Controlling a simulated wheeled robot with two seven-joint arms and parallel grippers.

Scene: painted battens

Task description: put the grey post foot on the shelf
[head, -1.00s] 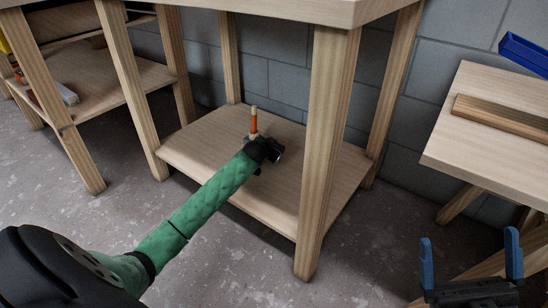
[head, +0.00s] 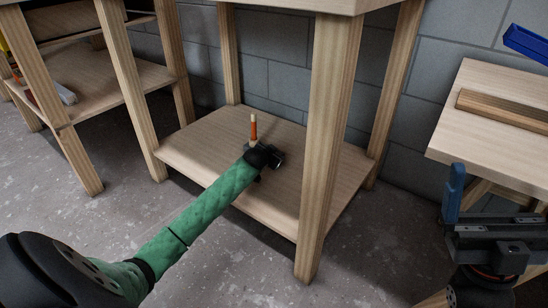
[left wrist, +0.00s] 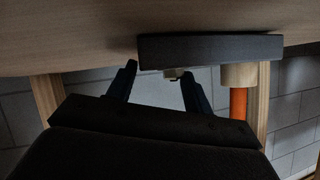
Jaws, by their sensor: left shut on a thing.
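The grey post foot (left wrist: 212,50) is a flat dark slab in the left wrist view. A short wooden piece with an orange batten (left wrist: 239,102) stands at one end of it. In the head view the orange batten (head: 253,130) is upright over the lower shelf (head: 205,145). My left gripper (head: 266,158) is at the foot, with its fingers (left wrist: 162,82) on either side of a small pale knob on the slab. I cannot tell whether the foot touches the shelf. My right gripper (head: 500,200) is empty at the lower right, one blue finger showing at its palm's left end.
A wooden table leg (head: 328,140) stands just right of my left gripper. Bare shelf lies around the foot. At right, a bench (head: 450,140) carries a wooden batten (head: 500,108) and a blue thing (head: 528,45). Another shelf unit (head: 120,80) stands at left.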

